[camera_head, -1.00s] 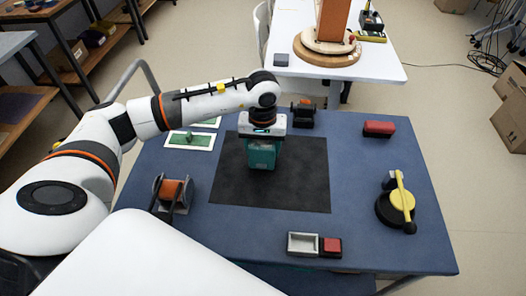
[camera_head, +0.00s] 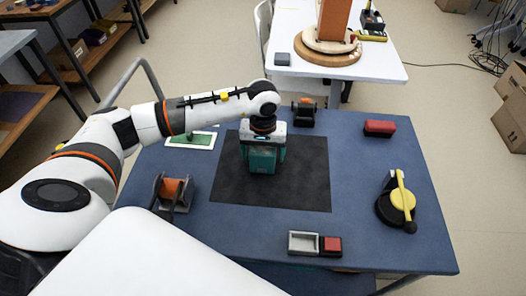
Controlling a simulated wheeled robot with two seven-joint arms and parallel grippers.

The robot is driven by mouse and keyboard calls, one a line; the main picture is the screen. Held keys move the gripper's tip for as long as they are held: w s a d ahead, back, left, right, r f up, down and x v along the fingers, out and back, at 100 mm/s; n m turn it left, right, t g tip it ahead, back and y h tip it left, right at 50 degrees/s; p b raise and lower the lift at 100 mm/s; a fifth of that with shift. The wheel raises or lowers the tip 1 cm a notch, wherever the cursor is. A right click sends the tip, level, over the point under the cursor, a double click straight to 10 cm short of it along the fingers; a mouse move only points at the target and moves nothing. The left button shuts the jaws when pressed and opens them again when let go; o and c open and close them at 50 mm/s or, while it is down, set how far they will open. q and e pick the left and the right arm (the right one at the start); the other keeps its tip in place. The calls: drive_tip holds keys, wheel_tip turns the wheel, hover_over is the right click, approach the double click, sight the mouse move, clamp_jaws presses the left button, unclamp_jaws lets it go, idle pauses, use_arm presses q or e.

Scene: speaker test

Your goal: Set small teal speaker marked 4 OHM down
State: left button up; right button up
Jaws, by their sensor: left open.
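The small teal speaker (camera_head: 262,162) stands on the black mat (camera_head: 305,185), in its back half. Any marking on it is too small to read. My left gripper (camera_head: 263,149) points down from above, directly over the speaker. Its jaws are open and sit around or right at the speaker's upper part; the fingers are hard to tell from the teal body. The speaker's top is hidden by the gripper. My right gripper is not in view.
On the blue table (camera_head: 350,150) stand orange-and-black devices at left (camera_head: 172,192) and back (camera_head: 304,111), a red block (camera_head: 379,128), a yellow-and-black device (camera_head: 397,201), and a grey tray beside a red block (camera_head: 303,243). A white-framed green card (camera_head: 190,140) lies behind left. The mat's front is bare.

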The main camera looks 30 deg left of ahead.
use_arm(q)
wheel_tip(320, 180, up, 12)
drive_tip(key=shift+r+b, duration=0.1)
drive_tip(key=shift+b, duration=0.45)
